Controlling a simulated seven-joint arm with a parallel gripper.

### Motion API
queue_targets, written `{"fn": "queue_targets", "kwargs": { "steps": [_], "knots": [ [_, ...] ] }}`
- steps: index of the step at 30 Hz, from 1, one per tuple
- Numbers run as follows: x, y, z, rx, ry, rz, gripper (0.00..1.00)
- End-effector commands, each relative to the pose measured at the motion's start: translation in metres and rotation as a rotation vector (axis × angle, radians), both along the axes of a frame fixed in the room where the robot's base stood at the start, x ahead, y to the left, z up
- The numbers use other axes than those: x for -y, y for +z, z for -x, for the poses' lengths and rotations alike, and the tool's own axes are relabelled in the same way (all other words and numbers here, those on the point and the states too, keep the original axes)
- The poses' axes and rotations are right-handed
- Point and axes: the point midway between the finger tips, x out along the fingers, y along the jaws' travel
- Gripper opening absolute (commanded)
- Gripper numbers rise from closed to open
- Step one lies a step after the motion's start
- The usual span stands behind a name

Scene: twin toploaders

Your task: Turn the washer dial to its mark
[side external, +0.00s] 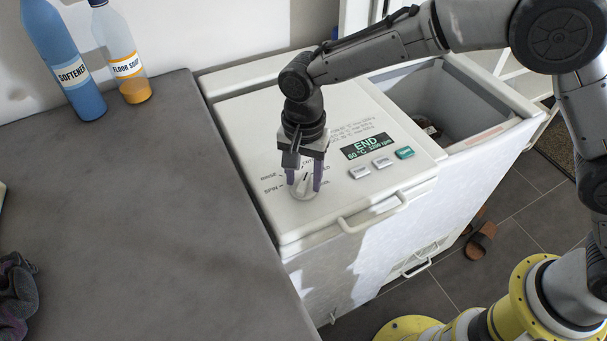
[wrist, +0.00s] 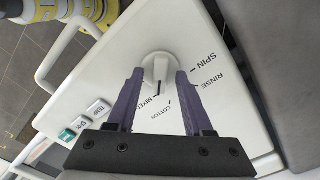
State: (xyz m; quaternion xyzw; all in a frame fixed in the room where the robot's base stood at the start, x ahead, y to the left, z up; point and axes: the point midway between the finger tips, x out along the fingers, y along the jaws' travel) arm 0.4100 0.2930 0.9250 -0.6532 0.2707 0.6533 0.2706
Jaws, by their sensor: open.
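The washer dial (side external: 304,193) is a white round knob on the near-left part of the washer's white top panel (side external: 262,125). Finger contact with the knob cannot be told.
A display (side external: 367,146) reading END and several buttons (side external: 383,162) are right of the dial. A front handle (side external: 373,213) sticks out. An open tub (side external: 470,95) stands behind right. A grey counter (side external: 130,190) at left holds softener (side external: 70,70) and floor soap (side external: 125,65) bottles.

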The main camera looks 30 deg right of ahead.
Motion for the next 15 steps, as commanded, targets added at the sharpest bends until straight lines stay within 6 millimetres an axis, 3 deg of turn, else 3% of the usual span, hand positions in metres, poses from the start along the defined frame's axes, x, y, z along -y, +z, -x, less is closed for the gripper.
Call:
{"fn": "queue_targets", "kwargs": {
  "steps": [7, 15],
  "knots": [
    [0.0, -0.0007, 0.0, 0.0, 0.0, 0.0, 0.51],
    [-0.0001, -0.0004, -0.0001, 0.0, 0.0, 0.0, 0.03]
  ]
}}
